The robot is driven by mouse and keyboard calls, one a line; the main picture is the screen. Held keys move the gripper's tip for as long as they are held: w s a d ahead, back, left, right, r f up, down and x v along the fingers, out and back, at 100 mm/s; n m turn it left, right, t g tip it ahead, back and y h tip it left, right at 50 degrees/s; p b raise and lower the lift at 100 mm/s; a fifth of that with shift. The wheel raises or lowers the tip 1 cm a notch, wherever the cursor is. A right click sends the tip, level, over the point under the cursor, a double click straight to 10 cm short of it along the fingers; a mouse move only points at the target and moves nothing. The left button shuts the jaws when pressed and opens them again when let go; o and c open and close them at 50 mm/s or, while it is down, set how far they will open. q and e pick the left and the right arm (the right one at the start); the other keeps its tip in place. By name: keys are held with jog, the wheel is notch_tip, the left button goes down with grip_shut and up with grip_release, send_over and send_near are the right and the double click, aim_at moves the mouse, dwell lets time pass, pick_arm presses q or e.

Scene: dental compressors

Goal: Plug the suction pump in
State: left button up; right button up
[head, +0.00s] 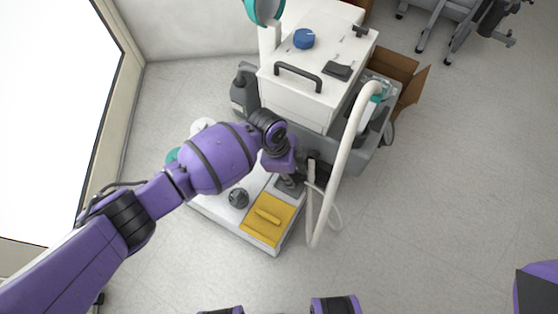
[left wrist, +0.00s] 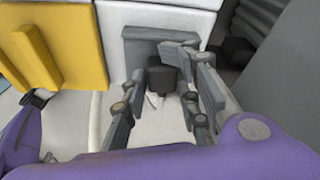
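A white box-shaped unit (head: 300,100) with a black handle and blue knob stands at the centre of the head view. A pale hose (head: 352,130) runs down its right side. In front is a low white unit (head: 225,217) with a yellow panel (head: 267,220) and a grey panel (head: 287,187). My left gripper (head: 292,176) is over the grey panel. In the left wrist view, its fingers (left wrist: 165,95) are apart, with a dark block (left wrist: 162,79) between them in front of the grey panel (left wrist: 135,55). I cannot tell whether the block is a plug or socket.
A grey bottle (head: 245,90) stands left of the box-shaped unit. An open cardboard box (head: 405,80) is behind it on the right. A loop of pale cable (head: 336,212) hangs beside the low unit. The floor (head: 440,190) on the right is clear.

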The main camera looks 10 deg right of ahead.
pick_arm(q)
jog(key=o, duration=0.5)
jog(key=shift+s+a+f, duration=0.4)
jog(key=shift+s+f, duration=0.05)
jog(key=shift+f, duration=0.15)
jog(key=shift+o, duration=0.5)
jog(key=shift+w+r, duration=0.15)
jog(key=shift+w+r, duration=0.1)
jog(key=shift+r, duration=0.1)
jog(key=v, duration=1.1)
jog(key=shift+r, duration=0.3)
jog(key=shift+w, duration=0.1)
